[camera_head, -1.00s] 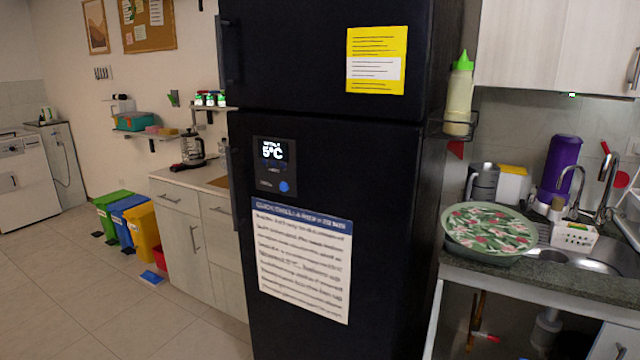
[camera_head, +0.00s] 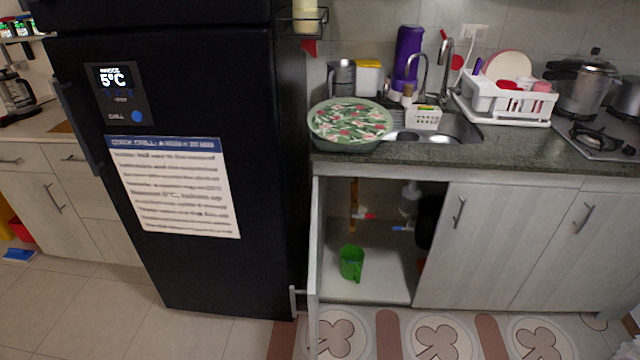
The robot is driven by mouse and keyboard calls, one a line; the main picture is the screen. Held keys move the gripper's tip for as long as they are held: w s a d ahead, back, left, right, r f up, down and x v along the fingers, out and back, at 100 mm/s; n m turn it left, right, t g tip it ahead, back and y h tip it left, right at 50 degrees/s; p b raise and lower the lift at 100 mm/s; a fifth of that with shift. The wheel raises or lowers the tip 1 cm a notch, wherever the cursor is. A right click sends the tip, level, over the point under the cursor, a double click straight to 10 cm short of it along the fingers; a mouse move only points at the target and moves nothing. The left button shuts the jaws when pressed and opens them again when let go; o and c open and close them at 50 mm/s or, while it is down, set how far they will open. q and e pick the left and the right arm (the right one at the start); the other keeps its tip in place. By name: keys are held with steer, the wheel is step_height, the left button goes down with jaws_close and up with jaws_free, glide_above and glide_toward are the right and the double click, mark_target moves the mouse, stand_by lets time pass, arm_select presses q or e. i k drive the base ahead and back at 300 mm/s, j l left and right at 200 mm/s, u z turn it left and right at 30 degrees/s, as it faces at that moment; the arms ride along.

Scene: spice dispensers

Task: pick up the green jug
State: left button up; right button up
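A green jug (camera_head: 351,263) stands on the floor panel inside the open cabinet under the sink, near the front left of the opening. It looks upright, with its handle toward the right. The cabinet's left door (camera_head: 313,270) is swung open toward me and stands edge-on beside the jug. Neither of my grippers shows in the head view.
A tall black fridge (camera_head: 255,180) stands left of the cabinet. The counter (camera_head: 560,150) above holds a green floral tray (camera_head: 350,122), the sink and a white dish rack (camera_head: 500,103). Pipes hang behind the jug. Patterned mats (camera_head: 437,337) lie on the floor in front.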

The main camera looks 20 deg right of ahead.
mark_target(351, 257)
steer(key=i+l+z, duration=0.5)
steer(key=l, duration=0.45)
steer(key=i+l+z, duration=0.45)
steer(key=i+l, duration=0.3)
steer(key=i, duration=0.1)
